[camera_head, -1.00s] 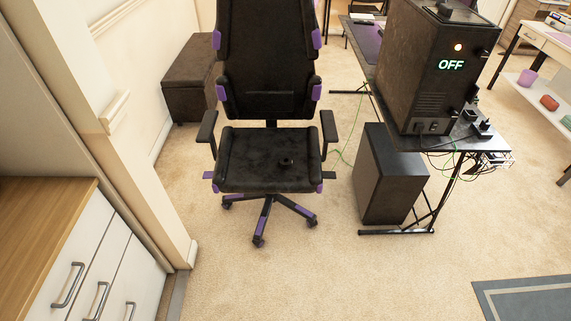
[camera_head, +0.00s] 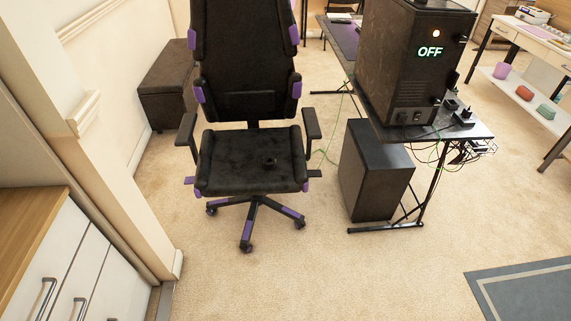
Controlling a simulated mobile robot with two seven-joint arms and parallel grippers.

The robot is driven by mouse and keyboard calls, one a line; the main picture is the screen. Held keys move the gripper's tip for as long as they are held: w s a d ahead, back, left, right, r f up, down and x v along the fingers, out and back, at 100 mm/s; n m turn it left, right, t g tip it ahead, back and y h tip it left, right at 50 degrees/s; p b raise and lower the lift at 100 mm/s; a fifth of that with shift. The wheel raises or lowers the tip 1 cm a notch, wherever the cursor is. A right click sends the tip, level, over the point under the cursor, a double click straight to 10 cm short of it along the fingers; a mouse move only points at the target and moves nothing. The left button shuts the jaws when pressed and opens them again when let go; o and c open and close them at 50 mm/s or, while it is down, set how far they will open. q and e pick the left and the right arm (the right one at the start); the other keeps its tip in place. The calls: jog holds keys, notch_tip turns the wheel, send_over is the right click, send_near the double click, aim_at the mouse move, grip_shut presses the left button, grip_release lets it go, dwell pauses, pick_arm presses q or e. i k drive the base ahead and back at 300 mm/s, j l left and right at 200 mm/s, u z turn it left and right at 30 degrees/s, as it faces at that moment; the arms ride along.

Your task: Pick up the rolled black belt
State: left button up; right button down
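The rolled black belt (camera_head: 269,163) appears as a small dark round coil on the seat of the black and purple office chair (camera_head: 225,160), right of the seat's middle. It is small and dark against the dark seat, so its details are hard to make out. The chair's seat faces me, with an armrest on each side and the backrest behind. Neither of my grippers shows in the head view.
A black desk (camera_head: 475,130) with a computer case marked OFF (camera_head: 415,70) stands right of the chair. A black box (camera_head: 377,175) is under it, with loose cables nearby. White drawers (camera_head: 75,265) are at the lower left. The carpet (camera_head: 310,270) before the chair is clear.

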aim_at(269, 162)
jog(key=i+j+z, duration=0.15)
jog(key=z, duration=0.25)
jog(key=i+j+z, duration=0.15)
jog(key=z, duration=0.25)
jog(key=i+j+z, duration=0.15)
jog(key=j+z, duration=0.4)
jog(key=z, duration=0.2)
jog(key=i+j, duration=0.05)
